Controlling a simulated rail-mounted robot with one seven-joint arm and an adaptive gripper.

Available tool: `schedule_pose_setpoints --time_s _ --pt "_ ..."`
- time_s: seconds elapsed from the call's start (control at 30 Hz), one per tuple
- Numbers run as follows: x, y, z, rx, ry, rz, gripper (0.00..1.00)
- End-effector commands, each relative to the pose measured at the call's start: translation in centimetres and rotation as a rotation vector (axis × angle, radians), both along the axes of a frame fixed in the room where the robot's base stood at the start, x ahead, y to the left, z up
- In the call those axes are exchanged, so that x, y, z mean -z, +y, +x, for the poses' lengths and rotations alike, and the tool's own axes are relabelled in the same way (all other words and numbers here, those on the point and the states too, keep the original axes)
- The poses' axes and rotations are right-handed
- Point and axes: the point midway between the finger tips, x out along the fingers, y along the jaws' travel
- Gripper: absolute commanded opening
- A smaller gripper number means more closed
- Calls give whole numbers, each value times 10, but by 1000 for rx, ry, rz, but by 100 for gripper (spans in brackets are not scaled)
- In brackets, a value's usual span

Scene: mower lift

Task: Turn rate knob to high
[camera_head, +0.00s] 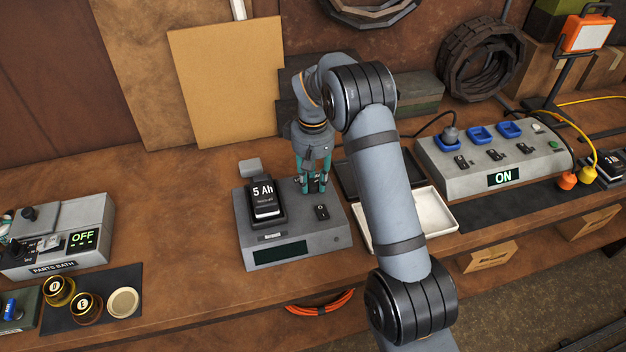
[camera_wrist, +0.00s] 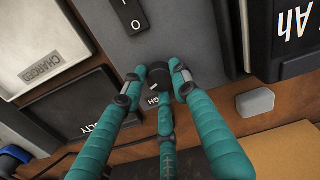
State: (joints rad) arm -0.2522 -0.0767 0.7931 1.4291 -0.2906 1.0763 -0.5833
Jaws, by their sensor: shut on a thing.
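The charger (camera_head: 285,230) is a grey box on the bench with a black 5 Ah battery (camera_head: 264,200) seated on its left side. In the wrist view the rate knob (camera_wrist: 158,76) is a small round black knob on the charger's top. A label beside it is partly covered and shows only "GH". My gripper (camera_head: 315,187) points down at the charger's back right. In the wrist view its teal fingers (camera_wrist: 158,88) close around the knob from several sides. In the head view the fingers hide the knob. I cannot tell the knob's exact setting.
A black rocker switch (camera_head: 322,212) sits just in front of the knob, and the battery stands close to its left. A white tray (camera_head: 437,212) and a dark tray (camera_head: 347,180) lie right of the charger. A power strip (camera_head: 480,172) reading ON is farther right.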

Motion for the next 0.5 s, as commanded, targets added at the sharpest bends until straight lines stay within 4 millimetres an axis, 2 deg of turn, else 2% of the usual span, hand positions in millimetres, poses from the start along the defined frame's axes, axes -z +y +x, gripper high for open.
schedule_pose_setpoints --time_s 0.07,0.1,0.4,0.5 --pt "0 0 0 2 1 1 2" --pt "0 0 0 2 1 1 31" --pt "0 0 0 0 1 1 47" --pt "0 0 0 0 1 1 47"
